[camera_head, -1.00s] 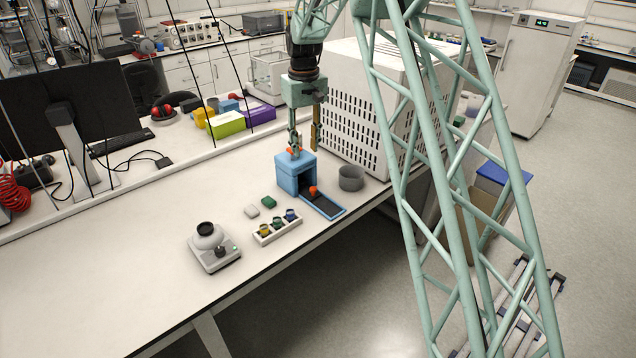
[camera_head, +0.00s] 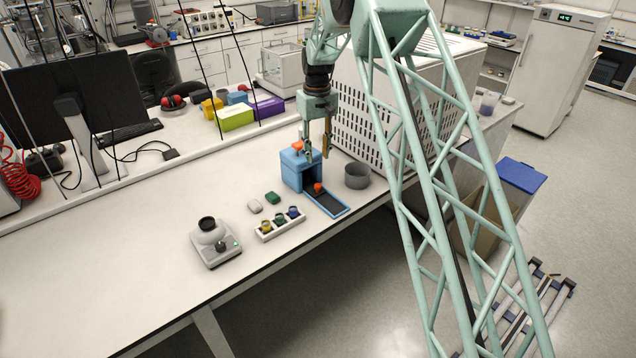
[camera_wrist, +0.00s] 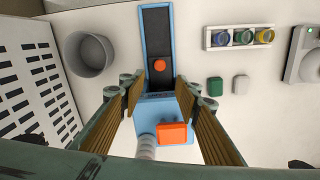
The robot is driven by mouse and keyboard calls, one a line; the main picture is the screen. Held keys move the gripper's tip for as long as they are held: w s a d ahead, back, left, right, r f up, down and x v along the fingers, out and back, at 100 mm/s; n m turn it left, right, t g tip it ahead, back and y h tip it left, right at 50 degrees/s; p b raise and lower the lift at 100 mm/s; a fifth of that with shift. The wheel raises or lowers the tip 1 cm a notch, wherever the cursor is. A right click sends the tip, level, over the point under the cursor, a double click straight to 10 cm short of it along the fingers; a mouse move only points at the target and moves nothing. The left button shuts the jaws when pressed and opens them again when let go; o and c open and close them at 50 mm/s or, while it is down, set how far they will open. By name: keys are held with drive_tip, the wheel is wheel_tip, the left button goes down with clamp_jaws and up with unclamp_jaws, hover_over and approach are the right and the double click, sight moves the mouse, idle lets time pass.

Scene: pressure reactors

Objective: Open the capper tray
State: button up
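The capper is a blue box (camera_head: 292,172) with an orange knob (camera_head: 297,145) on top, on the white bench. Its tray (camera_head: 330,204) extends out of the front opening towards the bench edge, with an orange knob (camera_head: 318,188) on it. In the wrist view the tray (camera_wrist: 157,28) and its orange knob (camera_wrist: 159,65) are ahead of the box, and the top knob (camera_wrist: 172,134) is nearer the camera. My gripper (camera_head: 317,154) points down just above the capper's front. It also shows in the wrist view (camera_wrist: 160,92), open and empty, its fingers apart either side of the box's front.
A grey cup (camera_head: 357,175) stands right of the capper, near the perforated white housing (camera_head: 360,118). A white rack with several coloured vials (camera_head: 266,233), a green block (camera_head: 272,197) and a scale (camera_head: 218,250) are to the left. The bench's front left is clear.

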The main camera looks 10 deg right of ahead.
sight(317, 185)
drive_tip(key=shift+f, duration=6.9)
clamp_jaws()
